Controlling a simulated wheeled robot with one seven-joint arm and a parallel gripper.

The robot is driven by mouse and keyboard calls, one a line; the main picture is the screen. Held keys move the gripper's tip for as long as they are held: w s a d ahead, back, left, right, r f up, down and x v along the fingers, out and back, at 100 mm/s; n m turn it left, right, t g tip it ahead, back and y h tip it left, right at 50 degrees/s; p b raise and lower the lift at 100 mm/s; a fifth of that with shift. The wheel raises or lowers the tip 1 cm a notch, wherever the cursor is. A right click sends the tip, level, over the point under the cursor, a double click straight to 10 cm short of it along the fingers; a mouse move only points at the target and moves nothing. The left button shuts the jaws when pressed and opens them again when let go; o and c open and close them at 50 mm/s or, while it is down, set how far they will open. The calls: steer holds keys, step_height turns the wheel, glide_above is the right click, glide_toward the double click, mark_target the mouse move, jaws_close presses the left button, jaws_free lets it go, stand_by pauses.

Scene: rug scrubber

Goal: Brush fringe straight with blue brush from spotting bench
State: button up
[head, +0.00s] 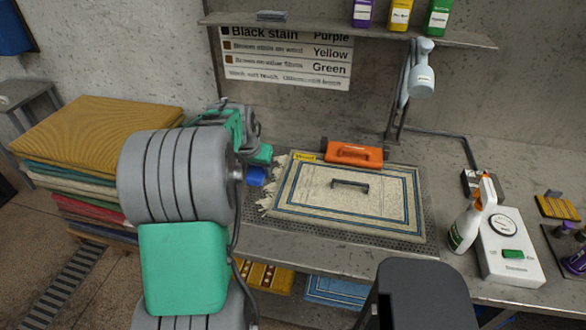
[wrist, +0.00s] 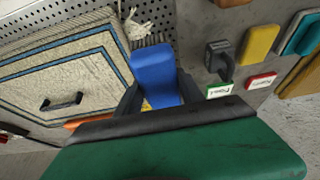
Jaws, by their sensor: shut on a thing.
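My gripper (wrist: 158,94) is shut on the blue brush (wrist: 152,72), with one dark finger on each side of it. In the head view the blue brush (head: 257,177) shows just left of the rug's fringed end, partly hidden by my arm. The rug (head: 310,210), cream with blue border lines, lies on a perforated panel on the bench. Its pale fringe (head: 266,200) is on the left edge, with uneven strands. In the wrist view a tuft of fringe (wrist: 137,28) shows beside the brush; I cannot tell if they touch.
An orange tool (head: 352,153) lies at the rug's back edge, and a dark handle (head: 350,184) is on its middle. A spray bottle (head: 468,220) and a white device (head: 512,250) stand right. Folded rugs (head: 95,135) are piled left. A bottle shelf (head: 350,30) overhangs the bench.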

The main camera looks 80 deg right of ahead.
mark_target(265, 182)
steer(key=shift+s+a+r+p, duration=0.1)
steer(key=shift+s+r+p, duration=0.3)
steer(key=shift+s+r, duration=0.3)
steer(key=shift+s+f, duration=0.2)
steer(key=shift+f, duration=0.15)
steer(key=shift+w+f+b, duration=0.1)
steer(key=shift+f+b, duration=1.6)
steer(key=shift+f, duration=1.15)
steer(key=shift+f+b, duration=0.45)
steer(key=shift+f, duration=0.05)
steer(key=shift+w, duration=0.1)
steer(key=shift+w+f, duration=0.25)
steer(key=shift+w, duration=0.35)
steer(key=shift+w+r+b, duration=0.1)
steer(key=shift+w+b, duration=0.25)
steer(key=shift+w, duration=0.55)
steer(key=shift+w+f, duration=0.2)
steer(key=shift+w, duration=0.5)
